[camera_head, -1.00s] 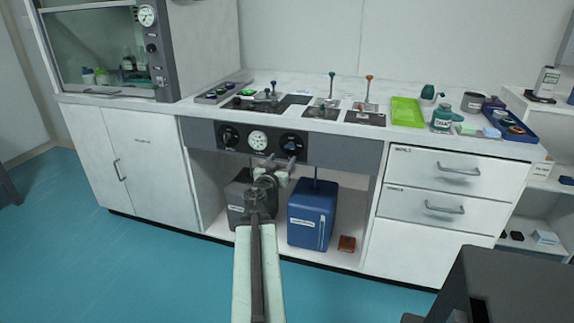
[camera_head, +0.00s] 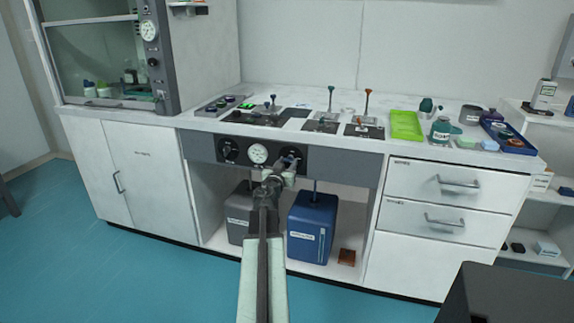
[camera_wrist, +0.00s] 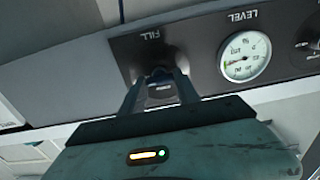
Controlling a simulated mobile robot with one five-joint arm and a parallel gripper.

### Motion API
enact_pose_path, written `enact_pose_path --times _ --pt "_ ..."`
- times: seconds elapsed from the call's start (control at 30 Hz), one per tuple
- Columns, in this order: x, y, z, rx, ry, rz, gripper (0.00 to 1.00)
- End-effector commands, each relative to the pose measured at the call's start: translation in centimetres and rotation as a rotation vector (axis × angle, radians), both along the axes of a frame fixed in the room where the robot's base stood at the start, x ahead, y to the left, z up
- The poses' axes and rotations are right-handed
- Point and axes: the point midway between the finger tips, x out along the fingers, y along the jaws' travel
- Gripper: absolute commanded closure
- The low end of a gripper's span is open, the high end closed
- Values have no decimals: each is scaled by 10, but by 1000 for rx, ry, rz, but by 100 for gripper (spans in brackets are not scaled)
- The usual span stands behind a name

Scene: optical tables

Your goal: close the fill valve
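The fill valve is the dark round knob (camera_head: 291,153) on the right of the dark panel under the bench top. In the wrist view, which is upside down, the knob (camera_wrist: 159,76) sits by the "FILL" label. My gripper (camera_head: 288,163) is right in front of this knob. In the wrist view my gripper's fingers (camera_wrist: 160,88) are apart, one on each side of the knob. I cannot tell whether they touch it. The level gauge (camera_head: 258,153) is left of the valve; its dial (camera_wrist: 245,55) shows a needle near one end of the scale.
Another dark knob (camera_head: 228,150) is on the panel's left. A grey box (camera_head: 239,212) and a blue box (camera_head: 312,228) stand in the open bay below. Drawers (camera_head: 440,200) are at the right. A green tray (camera_head: 406,126) and small levers stand on the bench top.

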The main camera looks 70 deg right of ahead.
Motion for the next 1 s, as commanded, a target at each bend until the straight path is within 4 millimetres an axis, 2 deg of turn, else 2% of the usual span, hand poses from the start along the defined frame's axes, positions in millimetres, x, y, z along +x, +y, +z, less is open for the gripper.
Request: enact_pose_path --times 0.03,0.07,0.1,0.47,0.67,1.0 --pt "0 0 0 0 0 0 87" --pt "0 0 0 0 0 0 96" --pt "0 0 0 0 0 0 100" --pt "0 1 0 -4 65 0 100" --pt "0 1 0 -11 199 -1 100" --pt "1 1 0 -29 516 -1 100"
